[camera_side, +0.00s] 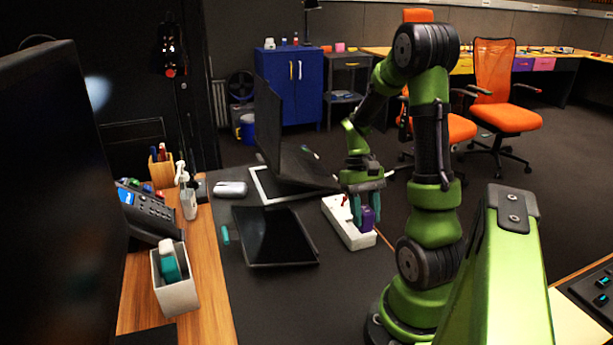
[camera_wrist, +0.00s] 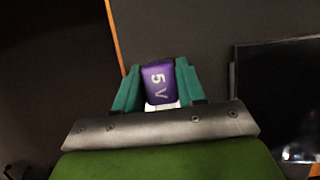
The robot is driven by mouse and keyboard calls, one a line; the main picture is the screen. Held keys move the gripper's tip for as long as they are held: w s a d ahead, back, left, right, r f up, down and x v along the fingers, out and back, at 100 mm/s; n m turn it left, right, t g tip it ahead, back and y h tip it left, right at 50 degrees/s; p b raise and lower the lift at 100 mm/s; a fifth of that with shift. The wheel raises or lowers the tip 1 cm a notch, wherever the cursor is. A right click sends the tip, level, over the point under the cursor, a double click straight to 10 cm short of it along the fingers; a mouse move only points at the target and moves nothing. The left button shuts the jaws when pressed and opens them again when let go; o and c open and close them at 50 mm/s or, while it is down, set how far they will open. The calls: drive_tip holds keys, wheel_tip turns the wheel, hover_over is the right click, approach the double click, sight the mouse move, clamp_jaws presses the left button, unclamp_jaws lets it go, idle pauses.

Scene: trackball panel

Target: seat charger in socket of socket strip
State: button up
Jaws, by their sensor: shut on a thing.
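A purple charger (camera_side: 368,218) is held between the teal fingers of my gripper (camera_side: 365,211). In the wrist view the charger (camera_wrist: 159,84) shows a white "5 V" marking, and the fingers of my gripper (camera_wrist: 157,88) close on it from both sides. The white socket strip (camera_side: 358,240) lies on the dark desk mat. The charger is at the near end of the strip, over or on it. Whether it touches a socket cannot be told, since the fingers and charger hide that part. A small white patch shows below the charger in the wrist view.
A black tablet-like panel (camera_side: 275,238) lies left of the strip. An open laptop (camera_side: 285,135) stands behind. A white mouse (camera_side: 231,188), a desk phone (camera_side: 148,213) and a white holder (camera_side: 175,285) are farther left. The mat in front of the strip is clear.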

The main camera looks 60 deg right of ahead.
drive_tip(key=w+d, duration=0.2)
drive_tip(key=d, duration=0.1)
drive_tip(key=w+d, duration=0.1)
drive_tip(key=shift+w+d+f, duration=0.35)
drive_tip(key=shift+w+d, duration=0.05)
drive_tip(key=shift+f, duration=1.7)
drive_tip(key=shift+f, duration=0.1)
drive_tip(key=o, duration=1.2)
